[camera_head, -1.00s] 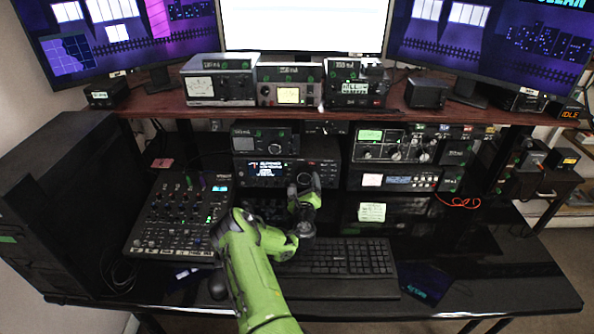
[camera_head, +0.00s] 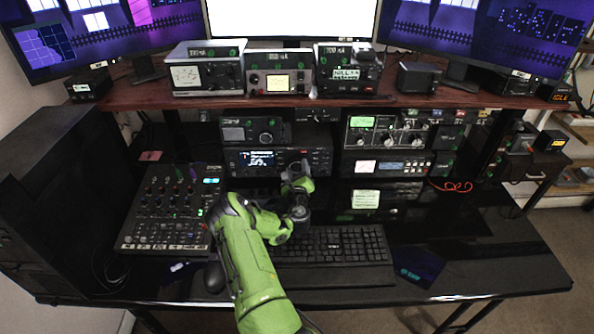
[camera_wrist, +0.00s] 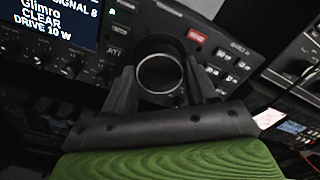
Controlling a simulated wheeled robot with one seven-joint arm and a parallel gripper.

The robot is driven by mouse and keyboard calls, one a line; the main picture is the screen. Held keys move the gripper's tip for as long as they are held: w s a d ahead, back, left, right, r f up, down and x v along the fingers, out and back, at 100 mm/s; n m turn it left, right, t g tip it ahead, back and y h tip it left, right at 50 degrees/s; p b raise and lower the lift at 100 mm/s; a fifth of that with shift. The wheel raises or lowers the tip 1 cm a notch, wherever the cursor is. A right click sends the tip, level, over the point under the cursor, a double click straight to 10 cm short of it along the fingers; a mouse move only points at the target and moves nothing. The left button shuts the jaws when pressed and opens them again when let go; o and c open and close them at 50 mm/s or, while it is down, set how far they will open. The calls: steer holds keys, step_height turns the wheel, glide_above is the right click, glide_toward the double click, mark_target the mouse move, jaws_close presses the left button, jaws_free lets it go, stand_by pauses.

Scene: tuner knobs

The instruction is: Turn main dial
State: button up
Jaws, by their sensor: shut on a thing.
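The main dial (camera_wrist: 160,73) is a round knob with a bright ring, on the front of the black radio (camera_head: 247,160) with a lit screen. In the wrist view my gripper (camera_wrist: 160,82) has one finger on each side of the dial and is shut on it. In the head view my green gripper (camera_head: 296,168) reaches the right part of the radio's face and hides the dial there. The radio's screen (camera_wrist: 45,25) shows at the upper left of the wrist view. How far the dial is turned cannot be told.
A mixer (camera_head: 170,208) stands left of my arm, and a keyboard (camera_head: 335,245) lies below my gripper. A smaller unit (camera_head: 253,130) sits on top of the radio. More radio units (camera_head: 388,135) stand to the right.

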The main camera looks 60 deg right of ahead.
steer(key=shift+m, duration=0.3)
steer(key=m+b, duration=0.1)
steer(key=m, duration=0.1)
steer(key=shift+f+m+b, duration=0.1)
steer(key=shift+m+b, duration=0.2)
steer(key=shift+m, duration=0.1)
steer(key=m+b, duration=0.1)
steer(key=m, duration=0.3)
steer(key=shift+m, duration=0.3)
steer(key=m+b, duration=0.1)
steer(key=m, duration=0.2)
steer(key=shift+m, duration=0.4)
steer(key=m+b, duration=0.1)
steer(key=m, duration=0.2)
steer(key=shift+m, duration=0.3)
steer(key=m+b, duration=0.2)
steer(key=m, duration=0.3)
steer(key=m+b, duration=0.1)
steer(key=m, duration=0.4)
